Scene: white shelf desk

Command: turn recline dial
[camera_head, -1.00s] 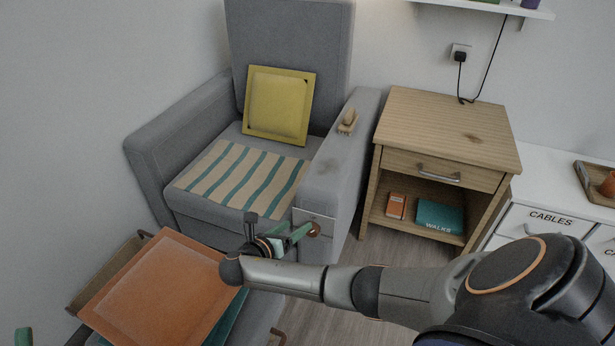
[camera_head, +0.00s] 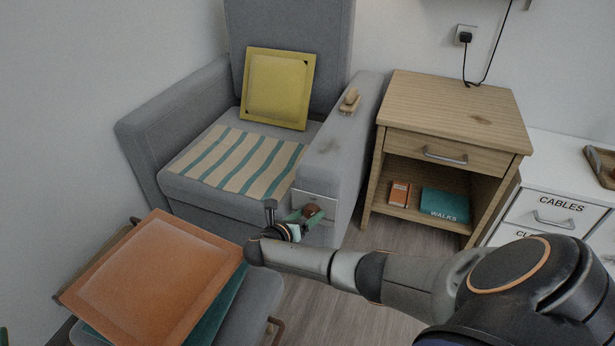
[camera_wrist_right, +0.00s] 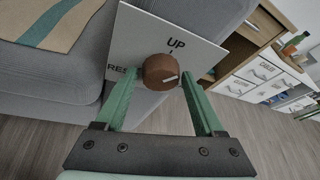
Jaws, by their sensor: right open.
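The recline dial is a round brown knob (camera_wrist_right: 160,72) on a white plate (camera_wrist_right: 205,45) at the front of the grey armchair's right armrest. In the right wrist view the plate reads "UP" above the knob and "RES..." at left, partly covered. The knob's pale mark points right. My right gripper (camera_wrist_right: 157,76) is open, with one green finger on each side of the knob; I cannot tell whether they touch it. In the head view the knob (camera_head: 312,211) shows beside the gripper (camera_head: 300,218). Only a green sliver, likely my left gripper, shows at the lower left edge.
The armchair (camera_head: 190,100) holds a yellow cushion (camera_head: 277,88) and a striped cloth (camera_head: 238,160). A wooden nightstand (camera_head: 450,105) stands right of it. An orange panel-like cushion (camera_head: 155,275) lies on a grey seat at front left. Floor (camera_head: 335,310) shows between.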

